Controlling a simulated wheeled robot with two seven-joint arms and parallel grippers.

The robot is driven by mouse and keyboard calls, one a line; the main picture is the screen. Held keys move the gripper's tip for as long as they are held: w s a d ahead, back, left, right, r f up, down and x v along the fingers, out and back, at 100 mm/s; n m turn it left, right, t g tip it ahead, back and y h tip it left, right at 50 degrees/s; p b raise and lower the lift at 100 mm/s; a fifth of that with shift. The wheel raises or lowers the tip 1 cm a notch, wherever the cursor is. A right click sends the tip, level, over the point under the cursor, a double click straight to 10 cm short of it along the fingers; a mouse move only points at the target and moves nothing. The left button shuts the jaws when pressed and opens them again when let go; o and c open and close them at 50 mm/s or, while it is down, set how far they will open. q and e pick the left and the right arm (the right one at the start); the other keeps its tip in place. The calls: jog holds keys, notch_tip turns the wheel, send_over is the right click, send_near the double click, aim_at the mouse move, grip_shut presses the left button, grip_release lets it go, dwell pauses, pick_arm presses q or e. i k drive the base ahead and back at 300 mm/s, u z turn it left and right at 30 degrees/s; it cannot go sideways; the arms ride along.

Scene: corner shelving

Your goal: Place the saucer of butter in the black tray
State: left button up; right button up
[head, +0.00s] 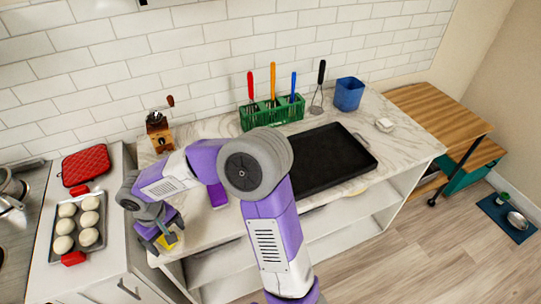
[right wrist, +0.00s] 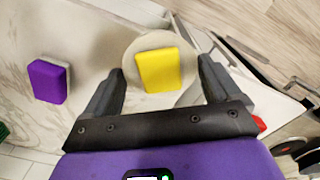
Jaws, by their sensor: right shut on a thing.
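The yellow block of butter (right wrist: 159,70) lies on a round pale saucer (right wrist: 158,38) in the right wrist view. My right gripper (right wrist: 158,78) has one finger on each side of the saucer and is shut on it. In the head view this gripper (head: 165,240) is at the counter's front left corner, and the butter (head: 167,239) shows partly behind its fingers. I cannot tell whether the saucer still touches the counter. The black tray (head: 325,160) lies flat and empty on the counter, to the right of the gripper. My left gripper is not in view.
A purple sponge (head: 217,196) lies between gripper and tray. A green utensil rack (head: 272,113), blue cup (head: 348,94) and coffee grinder (head: 159,132) stand at the back. A small white dish (head: 384,125) is right of the tray. A bun tray (head: 89,240) sits on the left counter.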

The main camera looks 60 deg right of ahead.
aim_at(309, 161)
jog(key=u, duration=1.2)
jog(key=k, duration=1.4)
jog(key=z, duration=1.9)
jog(key=i, duration=0.95)
